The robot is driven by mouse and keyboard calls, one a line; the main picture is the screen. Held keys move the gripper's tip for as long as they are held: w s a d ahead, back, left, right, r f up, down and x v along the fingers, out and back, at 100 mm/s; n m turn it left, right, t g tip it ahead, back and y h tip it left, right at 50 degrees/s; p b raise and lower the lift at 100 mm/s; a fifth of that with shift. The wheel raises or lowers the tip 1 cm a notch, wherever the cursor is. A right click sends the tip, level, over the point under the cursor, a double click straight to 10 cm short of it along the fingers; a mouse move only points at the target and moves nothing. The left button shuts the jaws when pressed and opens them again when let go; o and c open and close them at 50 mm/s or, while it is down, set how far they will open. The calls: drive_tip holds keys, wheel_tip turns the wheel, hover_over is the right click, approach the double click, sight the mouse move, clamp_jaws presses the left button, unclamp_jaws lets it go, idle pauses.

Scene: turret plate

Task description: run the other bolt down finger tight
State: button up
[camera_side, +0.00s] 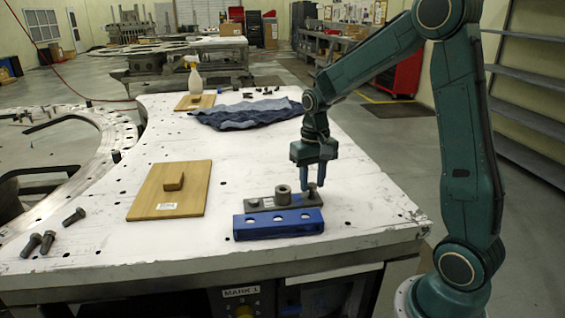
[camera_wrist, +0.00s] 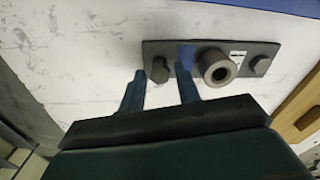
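A dark plate (camera_side: 266,203) lies on the white table with a round collar (camera_side: 283,195) in its middle. It also shows in the wrist view (camera_wrist: 188,49), with the collar (camera_wrist: 216,68). One hex bolt (camera_side: 251,203) sits low at the plate's left end in the side view; the wrist view has it at right (camera_wrist: 261,64). The other bolt (camera_side: 312,189) is at the opposite end and appears to stand taller; it is at left in the wrist view (camera_wrist: 160,69). My gripper (camera_side: 313,180) is open above this bolt, its fingertips (camera_wrist: 156,79) apart on either side of it. I cannot tell whether they touch it.
A blue block (camera_side: 279,224) with holes lies just in front of the plate. A wooden board (camera_side: 160,195) with a small block is to the left. Several loose bolts (camera_side: 47,239) lie at the front left. A blue cloth (camera_side: 247,113) and spray bottle (camera_side: 194,78) are farther back.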

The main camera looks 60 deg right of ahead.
drive_tip(key=n, duration=0.6)
drive_tip(key=shift+n, duration=0.3)
